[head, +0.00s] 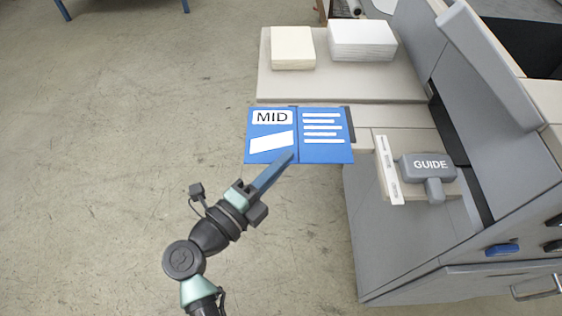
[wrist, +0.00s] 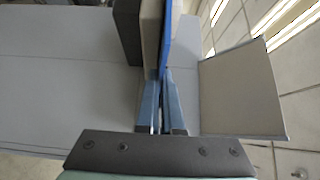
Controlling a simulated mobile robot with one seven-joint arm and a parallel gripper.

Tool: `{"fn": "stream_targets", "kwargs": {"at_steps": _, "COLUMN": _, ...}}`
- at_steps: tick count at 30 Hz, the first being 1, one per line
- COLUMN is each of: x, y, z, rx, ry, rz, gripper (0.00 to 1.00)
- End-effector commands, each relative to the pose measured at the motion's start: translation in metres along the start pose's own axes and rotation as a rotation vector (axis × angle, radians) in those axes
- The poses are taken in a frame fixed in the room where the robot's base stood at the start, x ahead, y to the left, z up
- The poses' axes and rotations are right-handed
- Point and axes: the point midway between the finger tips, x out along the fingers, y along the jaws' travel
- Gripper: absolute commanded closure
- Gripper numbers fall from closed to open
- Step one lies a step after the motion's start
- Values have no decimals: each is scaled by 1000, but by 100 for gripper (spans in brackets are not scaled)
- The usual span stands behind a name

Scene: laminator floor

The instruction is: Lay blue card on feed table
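The blue card (head: 325,152), with "MID" on a white label and several white lines, is in my gripper (head: 283,163). In the head view, the blue fingers meet its near edge and the card faces the camera. In the wrist view, the card (wrist: 166,38) is a thin blue edge rising from between the closed fingers (wrist: 160,108). The card overlaps the left edge of the machine's pale flat surface (head: 395,142), apparently the feed table, and hides part of it. I cannot tell whether they touch.
A grey block marked "GUIDE" (head: 427,167) and a narrow white strip (head: 388,170) lie right of the card. Behind it, a pale shelf (head: 340,88) carries a cream stack (head: 293,48) and a white stack (head: 362,40). Bare floor lies to the left.

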Motion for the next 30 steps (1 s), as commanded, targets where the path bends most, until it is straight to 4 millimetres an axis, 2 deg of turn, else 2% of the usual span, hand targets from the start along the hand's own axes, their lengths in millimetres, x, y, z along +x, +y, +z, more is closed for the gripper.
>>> {"fn": "stream_targets", "kwargs": {"at_steps": 8, "x": 0, "y": 3, "z": 0, "rx": -1, "ry": 1, "rz": 0, "gripper": 100}}
{"fn": "stream_targets", "kwargs": {"at_steps": 12, "x": 0, "y": 2, "z": 0, "rx": 0, "ry": 0, "rz": 0, "gripper": 75}}
{"fn": "stream_targets", "kwargs": {"at_steps": 14, "x": 0, "y": 2, "z": 0, "rx": 0, "ry": 0, "rz": 0, "gripper": 66}}
{"fn": "stream_targets", "kwargs": {"at_steps": 25, "x": -2, "y": -2, "z": 0, "rx": 1, "ry": -1, "rz": 0, "gripper": 66}}
{"fn": "stream_targets", "kwargs": {"at_steps": 30, "x": -28, "y": 0, "z": 1, "rx": -1, "ry": -4, "rz": 0, "gripper": 66}}
